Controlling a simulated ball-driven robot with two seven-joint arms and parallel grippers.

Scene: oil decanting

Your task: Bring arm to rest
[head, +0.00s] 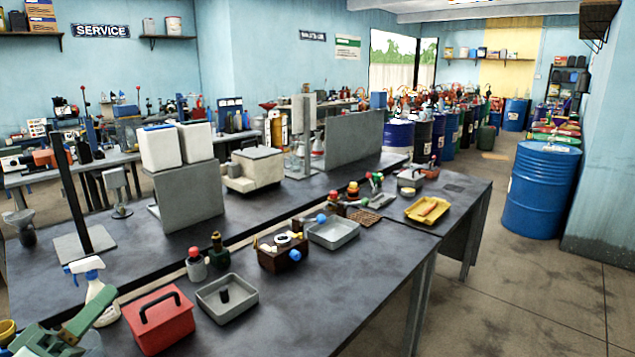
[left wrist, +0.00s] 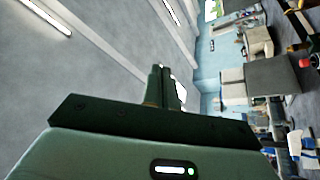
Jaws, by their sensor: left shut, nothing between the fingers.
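My left gripper (head: 111,287) is green and shows at the lower left corner of the head view, beside a white spray bottle (head: 95,290) and left of a red toolbox (head: 158,318). Its fingers are together with nothing between them. In the left wrist view, the dark green fingers (left wrist: 160,86) stand upright in the middle, with ceiling and wall behind them. My right gripper is in neither view.
The dark workbench (head: 340,275) holds a grey tray (head: 250,307), another grey tray (head: 352,236), a yellow tray (head: 410,204) and small bottles. A black post (head: 66,190) stands at the left. A blue drum (head: 541,190) stands on the floor at the right.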

